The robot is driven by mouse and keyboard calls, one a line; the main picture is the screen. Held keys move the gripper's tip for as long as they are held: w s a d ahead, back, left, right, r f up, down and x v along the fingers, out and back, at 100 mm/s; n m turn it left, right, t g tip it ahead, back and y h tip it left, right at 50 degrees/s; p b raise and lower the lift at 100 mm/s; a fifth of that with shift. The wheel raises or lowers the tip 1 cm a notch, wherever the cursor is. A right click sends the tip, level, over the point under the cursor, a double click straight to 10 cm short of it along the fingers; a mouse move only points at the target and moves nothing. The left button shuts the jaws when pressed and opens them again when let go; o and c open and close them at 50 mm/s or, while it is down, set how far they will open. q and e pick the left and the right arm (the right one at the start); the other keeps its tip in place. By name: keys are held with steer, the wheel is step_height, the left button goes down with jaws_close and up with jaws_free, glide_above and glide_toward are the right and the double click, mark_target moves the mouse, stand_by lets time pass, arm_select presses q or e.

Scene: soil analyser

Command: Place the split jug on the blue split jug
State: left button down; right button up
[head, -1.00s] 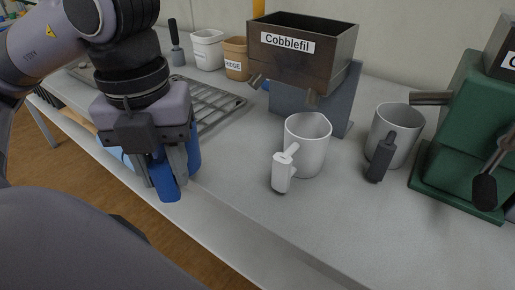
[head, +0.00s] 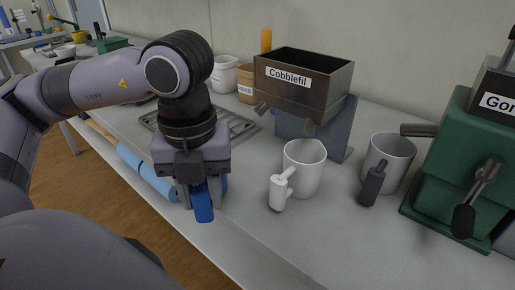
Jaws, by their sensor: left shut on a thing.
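My left gripper (head: 202,198) is shut on a blue handle (head: 204,211) that hangs over the front part of the bench. A bit of blue (head: 225,183) shows just right of the fingers and seems to be the body of the same jug; the rest is hidden behind the gripper. A light grey jug with a dark handle (head: 392,163) stands further right. My right gripper is not in view.
The Cobblefil hopper (head: 300,92) sits on a blue-grey stand (head: 335,130). A green machine (head: 450,150) stands at the right. A metal grid (head: 243,127), a white tub (head: 223,78) and a brown tub (head: 246,85) are behind my gripper. The front right bench top is clear.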

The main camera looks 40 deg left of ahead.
arm_select(q)
steer(key=w, duration=0.6)
steer(key=w+d+p, duration=0.1)
steer(key=w, duration=0.6)
steer(key=shift+w+d, duration=0.1)
steer(key=shift+f, duration=0.85)
steer(key=shift+f, duration=0.2)
steer(key=c, duration=0.8)
jaws_free()
